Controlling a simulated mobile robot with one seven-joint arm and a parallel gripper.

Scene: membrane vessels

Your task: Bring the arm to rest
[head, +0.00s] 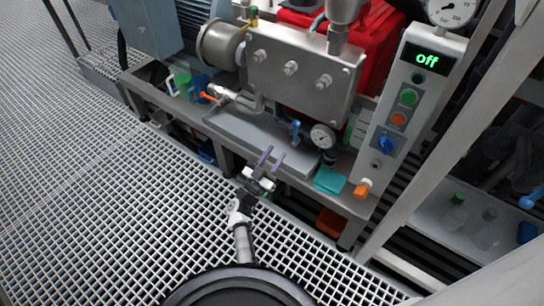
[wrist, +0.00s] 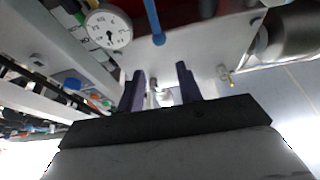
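My arm reaches up from the bottom middle of the head view. My gripper (head: 271,159) is held in front of the bench's front edge, below the pump block. Its two purple-grey fingers stand apart with nothing seen between them. In the wrist view the gripper (wrist: 160,82) also shows its two dark fingers spread, with a clear gap. Behind them are a metal underside and a gauge. No object is held, and the fingers do not visibly touch anything.
A steel pump block (head: 303,75), a small gauge (head: 322,136), a teal cloth (head: 329,180) and a control panel reading "off" (head: 427,58) are on the bench. An orange-capped item (head: 362,188) sits at its right. Open grating floor (head: 120,210) lies left.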

